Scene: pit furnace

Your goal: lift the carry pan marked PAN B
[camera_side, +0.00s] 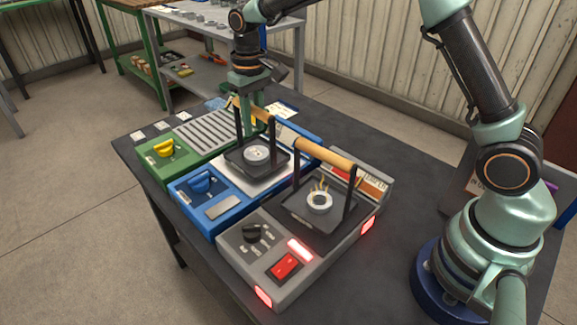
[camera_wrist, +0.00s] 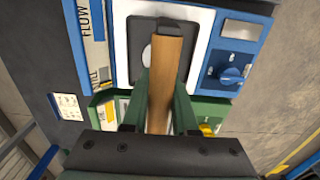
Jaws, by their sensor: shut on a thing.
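Two black carry pans with wooden bar handles show in the side view, and I cannot read a PAN B mark on either. One pan (camera_side: 243,156), with a round grey piece in it, is at the white plate of the blue unit (camera_side: 190,205). My gripper (camera_side: 253,108) is shut on its wooden handle (camera_wrist: 166,70), with one green finger on each side in the wrist view. I cannot tell whether this pan touches the plate. The other pan (camera_side: 300,203) sits on the grey unit (camera_side: 245,270), holding a pale ring with yellow wavy marks above it.
The grey unit has a red switch (camera_side: 284,267), a black knob (camera_side: 252,233) and glowing red lamps. A green unit (camera_side: 170,165) with a ribbed top stands on the far side of the blue one. The second pan's upright handle (camera_side: 325,154) stands close by on the right.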

